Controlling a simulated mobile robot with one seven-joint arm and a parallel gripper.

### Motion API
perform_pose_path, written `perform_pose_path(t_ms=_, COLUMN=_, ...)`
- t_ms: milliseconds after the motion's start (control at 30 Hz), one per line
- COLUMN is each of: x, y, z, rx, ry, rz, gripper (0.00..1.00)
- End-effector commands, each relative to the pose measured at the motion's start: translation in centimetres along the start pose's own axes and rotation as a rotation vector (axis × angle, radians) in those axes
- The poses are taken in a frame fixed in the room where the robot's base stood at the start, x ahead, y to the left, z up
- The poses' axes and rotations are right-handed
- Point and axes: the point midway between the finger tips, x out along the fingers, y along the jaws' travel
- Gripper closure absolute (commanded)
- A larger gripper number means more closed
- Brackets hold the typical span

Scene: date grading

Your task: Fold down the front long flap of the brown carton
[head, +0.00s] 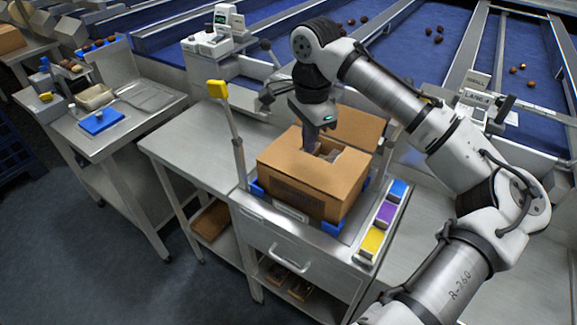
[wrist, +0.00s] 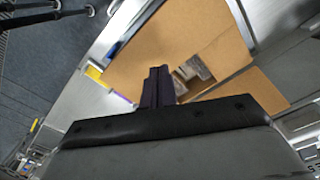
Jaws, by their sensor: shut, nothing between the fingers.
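The brown carton (head: 303,197) sits upright on the steel bench, in a blue-cornered holder. Its front long flap (head: 285,160) lies inward, roughly level across the front of the top; it fills the upper middle of the wrist view (wrist: 190,35). The back long flap (head: 360,127) is open and leans outward; it also shows in the wrist view (wrist: 245,92). A gap between them shows greyish contents (wrist: 195,70). My gripper (head: 311,149) is shut and empty, pointing down at the flap's inner edge beside the gap. I cannot tell whether its fingertips (wrist: 157,72) touch the flap.
A yellow-headed post (head: 217,90) stands left of the carton. Blue, purple and yellow blocks (head: 385,214) sit in a strip at its right. A scale (head: 213,42) and blue sorting belts lie behind. The bench (head: 190,150) to the left is clear.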

Motion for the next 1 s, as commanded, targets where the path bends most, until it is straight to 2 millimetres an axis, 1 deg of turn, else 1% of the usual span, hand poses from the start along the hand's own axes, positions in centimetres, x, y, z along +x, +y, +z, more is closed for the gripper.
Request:
perform_pose_path(t_ms=33, x=-1.2, y=0.0, z=0.0, rx=0.000, ry=-0.001, rz=0.000, gripper=1.00)
perform_pose_path(t_ms=100, x=-2.1, y=0.0, z=0.0, rx=0.000, ry=0.000, rz=0.000, gripper=1.00)
perform_pose_path(t_ms=300, x=-4.5, y=0.0, z=0.0, rx=0.001, ry=0.000, rz=0.000, gripper=1.00)
perform_pose_path(t_ms=500, x=-6.2, y=0.0, z=0.0, rx=0.000, ry=0.000, rz=0.000, gripper=1.00)
perform_pose_path(t_ms=600, x=-6.5, y=0.0, z=0.0, rx=0.001, ry=0.000, rz=0.000, gripper=1.00)
perform_pose_path(t_ms=1000, x=-6.5, y=0.0, z=0.0, rx=0.001, ry=0.001, rz=0.000, gripper=1.00)
